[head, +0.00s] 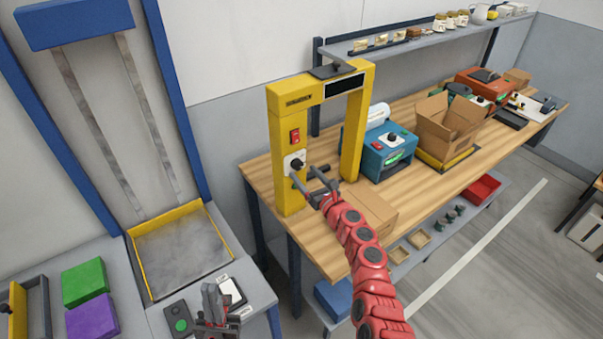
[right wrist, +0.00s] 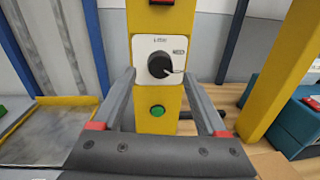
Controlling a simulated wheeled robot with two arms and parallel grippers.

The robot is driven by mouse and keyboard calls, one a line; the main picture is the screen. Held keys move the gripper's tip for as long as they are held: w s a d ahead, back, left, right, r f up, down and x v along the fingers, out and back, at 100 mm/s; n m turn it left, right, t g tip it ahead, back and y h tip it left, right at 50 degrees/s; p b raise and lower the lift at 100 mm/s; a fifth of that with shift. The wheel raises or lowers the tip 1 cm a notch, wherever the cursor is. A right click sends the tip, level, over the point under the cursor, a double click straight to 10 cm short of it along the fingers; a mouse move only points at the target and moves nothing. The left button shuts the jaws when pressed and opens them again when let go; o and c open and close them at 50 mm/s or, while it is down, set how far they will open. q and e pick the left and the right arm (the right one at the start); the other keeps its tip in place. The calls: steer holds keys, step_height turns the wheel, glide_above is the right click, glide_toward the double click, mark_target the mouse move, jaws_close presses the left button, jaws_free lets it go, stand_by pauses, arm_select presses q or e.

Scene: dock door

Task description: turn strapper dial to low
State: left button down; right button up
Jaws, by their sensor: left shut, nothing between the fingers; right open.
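The strapper is a yellow arch (head: 289,137) on the wooden bench. Its black dial (head: 296,164) sits on a white plate on the left post, with a red switch above. In the right wrist view the dial (right wrist: 160,65) is centred, with a pale mark at its lower right; the plate's small lettering is too blurred to read. A green button (right wrist: 157,111) is below it. My right gripper (head: 303,175) is open in front of the dial, its fingers apart on either side, not visibly touching it. My left gripper (head: 214,290) is shut and empty, low over the left counter.
A teal machine (head: 382,150) with its own black knob stands right of the arch. An open cardboard box (head: 447,124) is further right. A closed carton (head: 368,208) lies at the bench's front edge, beside my right arm. Green (head: 85,283) and purple blocks lie at lower left.

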mark_target(297, 165)
steer(key=shift+b+x, duration=0.45)
steer(key=shift+x, duration=0.5)
steer(key=shift+w+a, duration=0.2)
steer(key=shift+w, duration=0.15)
jaws_close()
